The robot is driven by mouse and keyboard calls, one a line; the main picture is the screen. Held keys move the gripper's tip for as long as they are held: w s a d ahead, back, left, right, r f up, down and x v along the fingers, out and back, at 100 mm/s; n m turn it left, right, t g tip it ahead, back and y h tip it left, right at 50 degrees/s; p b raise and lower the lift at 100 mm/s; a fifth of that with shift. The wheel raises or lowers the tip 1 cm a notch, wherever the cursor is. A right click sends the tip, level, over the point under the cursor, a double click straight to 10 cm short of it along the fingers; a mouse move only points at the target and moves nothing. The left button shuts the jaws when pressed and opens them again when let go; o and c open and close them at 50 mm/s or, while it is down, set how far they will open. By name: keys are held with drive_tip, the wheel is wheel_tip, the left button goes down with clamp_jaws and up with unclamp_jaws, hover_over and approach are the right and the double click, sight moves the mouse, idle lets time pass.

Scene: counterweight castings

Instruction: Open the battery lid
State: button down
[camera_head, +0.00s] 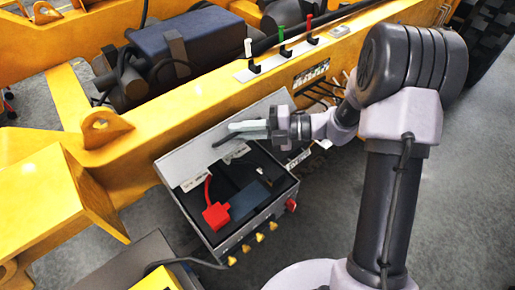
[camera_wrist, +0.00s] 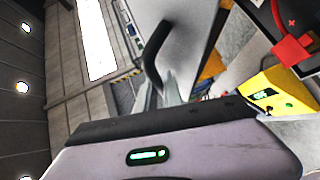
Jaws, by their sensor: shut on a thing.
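The grey battery box (camera_head: 238,238) stands beside the yellow machine frame in the head view. Its grey lid (camera_head: 190,157) is raised and tilted back at the frame side. The box is uncovered, showing a red terminal cover (camera_head: 216,216) and a dark battery inside. My gripper (camera_head: 238,129) reaches in from the right, with its fingers at the lid's dark handle (camera_head: 224,140). It is shut on the handle. In the wrist view, the fingers (camera_wrist: 165,92) meet the curved black handle (camera_wrist: 154,58) on the grey lid (camera_wrist: 190,40). The exact finger contact is partly hidden.
Yellow knobs (camera_head: 259,238) and a red knob (camera_head: 291,205) stick out of the box front. Three levers (camera_head: 282,40) stand on the frame behind. A yellow device (camera_head: 158,279) lies at the lower left. Grey floor is clear at the right.

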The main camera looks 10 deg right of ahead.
drive_tip(key=w+a+r+p, duration=0.3)
drive_tip(key=w+a+r, duration=0.1)
drive_tip(key=w, duration=0.3)
drive_tip(key=w+a+r+m+h+p, duration=0.1)
drive_tip(key=w+a+r+p, duration=0.1)
drive_tip(key=w+a+r, duration=0.3)
drive_tip(key=shift+w+a+r+p, duration=0.25)
drive_tip(key=shift+w+r+p, duration=0.2)
drive_tip(key=shift+w, duration=0.5)
drive_tip(key=c, duration=1.8)
unclamp_jaws()
drive_tip(key=shift+o, duration=0.2)
drive_tip(key=b+v, duration=0.4)
drive_tip(key=v, duration=1.3)
drive_tip(key=shift+w+d, duration=0.2)
drive_tip(key=shift+d, duration=0.1)
drive_tip(key=shift+r, duration=0.15)
